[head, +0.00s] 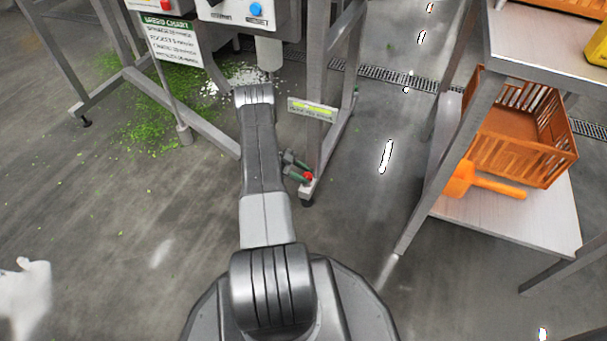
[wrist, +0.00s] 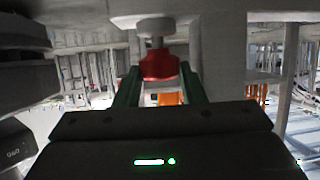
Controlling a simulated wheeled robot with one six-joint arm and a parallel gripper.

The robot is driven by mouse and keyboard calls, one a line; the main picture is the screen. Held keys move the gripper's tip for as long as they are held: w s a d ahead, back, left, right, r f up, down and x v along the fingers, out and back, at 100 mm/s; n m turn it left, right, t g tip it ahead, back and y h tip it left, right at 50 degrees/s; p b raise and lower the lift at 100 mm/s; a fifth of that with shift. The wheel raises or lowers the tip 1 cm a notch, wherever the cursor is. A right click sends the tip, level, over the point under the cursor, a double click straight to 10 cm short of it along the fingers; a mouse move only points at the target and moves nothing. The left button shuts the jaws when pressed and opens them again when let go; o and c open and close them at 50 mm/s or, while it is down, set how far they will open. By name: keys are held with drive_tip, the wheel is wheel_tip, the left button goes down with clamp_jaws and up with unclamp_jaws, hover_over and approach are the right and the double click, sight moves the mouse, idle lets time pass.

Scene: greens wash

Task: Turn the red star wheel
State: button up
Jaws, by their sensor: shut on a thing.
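The red star wheel (head: 308,177) sits low at the foot of a grey steel leg in the head view, where it is small. In the wrist view the red wheel (wrist: 158,64) is at upper middle, on a pale stem under a grey plate. My gripper (head: 301,172) reaches it from the left, its green fingers close to the floor. In the wrist view my gripper (wrist: 160,72) has one green finger on each side of the wheel and is shut on it. The finger contact faces are hidden.
A grey steel frame (head: 329,110) stands over the wheel, with a small label plate (head: 312,107). A sign (head: 173,40) hangs at left. Green scraps (head: 160,115) lie on the floor. An orange crate (head: 562,150) stands on a shelf at right. The floor between is clear.

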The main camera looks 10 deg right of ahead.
drive_tip(key=o, duration=1)
drive_tip(key=shift+r+n+t, duration=0.1)
drive_tip(key=shift+n+t, duration=0.2)
